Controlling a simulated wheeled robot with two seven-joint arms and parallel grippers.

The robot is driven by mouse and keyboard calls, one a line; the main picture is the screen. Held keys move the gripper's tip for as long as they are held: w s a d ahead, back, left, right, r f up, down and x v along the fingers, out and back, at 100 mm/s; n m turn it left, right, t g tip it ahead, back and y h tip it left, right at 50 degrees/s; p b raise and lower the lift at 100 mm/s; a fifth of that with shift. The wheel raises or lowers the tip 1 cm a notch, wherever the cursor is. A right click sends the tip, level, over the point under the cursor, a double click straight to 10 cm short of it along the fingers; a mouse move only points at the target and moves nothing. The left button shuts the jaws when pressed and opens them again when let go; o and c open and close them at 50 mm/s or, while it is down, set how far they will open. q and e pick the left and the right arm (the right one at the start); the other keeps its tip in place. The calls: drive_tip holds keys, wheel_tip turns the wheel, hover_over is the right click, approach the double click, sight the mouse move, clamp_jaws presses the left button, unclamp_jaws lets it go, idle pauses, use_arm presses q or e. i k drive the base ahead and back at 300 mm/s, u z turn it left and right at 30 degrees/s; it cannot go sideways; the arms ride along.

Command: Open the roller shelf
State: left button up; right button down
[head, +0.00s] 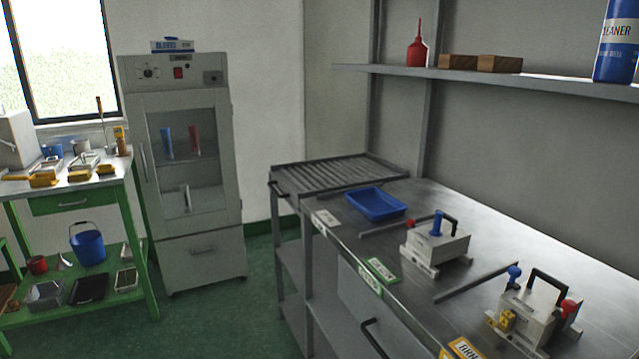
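The roller shelf (338,172) appears to be the ribbed grey rack at the far left end of the metal bench. Its rollers lie side by side. It has a dark bar handle (277,190) at its front left corner. It lies level beside the bench top, with nothing on it. Whether it can slide or fold is not clear from here. Neither of my grippers is in view.
The bench (418,202) holds a blue tray (376,204) and two block-shaped molds with handles (437,245) (537,308). A wall shelf (480,76) runs above. A glass-door cabinet (185,170) and green-legged table (75,185) stand left. Green floor before the cabinet is clear.

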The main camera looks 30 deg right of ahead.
sight(298, 181)
drive_tip(key=z, duration=0.25)
drive_tip(key=i, duration=1.2)
